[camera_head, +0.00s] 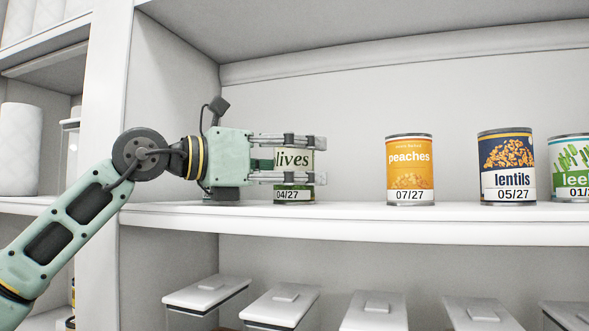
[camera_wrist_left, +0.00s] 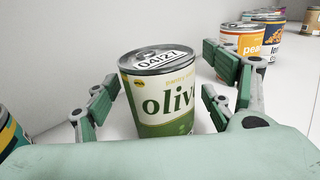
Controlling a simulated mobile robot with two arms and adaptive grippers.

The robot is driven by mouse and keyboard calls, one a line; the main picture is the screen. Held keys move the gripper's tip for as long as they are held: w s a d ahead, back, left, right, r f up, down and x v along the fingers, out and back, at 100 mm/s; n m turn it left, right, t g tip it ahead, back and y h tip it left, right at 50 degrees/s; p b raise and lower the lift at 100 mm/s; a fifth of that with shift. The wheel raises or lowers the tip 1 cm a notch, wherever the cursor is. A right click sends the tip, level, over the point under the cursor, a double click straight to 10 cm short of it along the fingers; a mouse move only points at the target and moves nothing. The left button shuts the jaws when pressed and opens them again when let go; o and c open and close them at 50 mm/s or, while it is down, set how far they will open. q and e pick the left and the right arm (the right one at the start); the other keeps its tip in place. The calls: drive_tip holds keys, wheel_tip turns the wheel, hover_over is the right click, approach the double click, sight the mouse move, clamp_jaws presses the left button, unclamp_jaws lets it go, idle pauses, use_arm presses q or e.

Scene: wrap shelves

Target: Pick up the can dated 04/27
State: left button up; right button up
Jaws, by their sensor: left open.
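The can dated 04/27 is an olives can (camera_head: 294,160) with a cream and green label, upright on the middle shelf at the left. Its date shows on the lower label in the head view and on the lid in the left wrist view, where the can (camera_wrist_left: 158,100) stands between the fingers. My left gripper (camera_head: 290,160) reaches in from the left with its fingers on either side of the can. The gripper (camera_wrist_left: 165,100) is open, and a gap shows between the can and the fingers. The fingers hide part of the label. My right gripper is not in view.
On the same shelf (camera_head: 350,214) to the right stand a peaches can (camera_head: 410,165) dated 07/27, a lentils can (camera_head: 507,165) dated 05/27 and a leek can (camera_head: 572,165), cut off by the frame. A white upright (camera_head: 105,100) stands left. Lidded containers (camera_head: 290,300) sit below.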

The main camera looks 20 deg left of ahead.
use_arm(q)
drive_tip(key=shift+r, duration=0.1)
drive_tip(key=c, duration=1.6)
drive_tip(key=shift+o, duration=0.2)
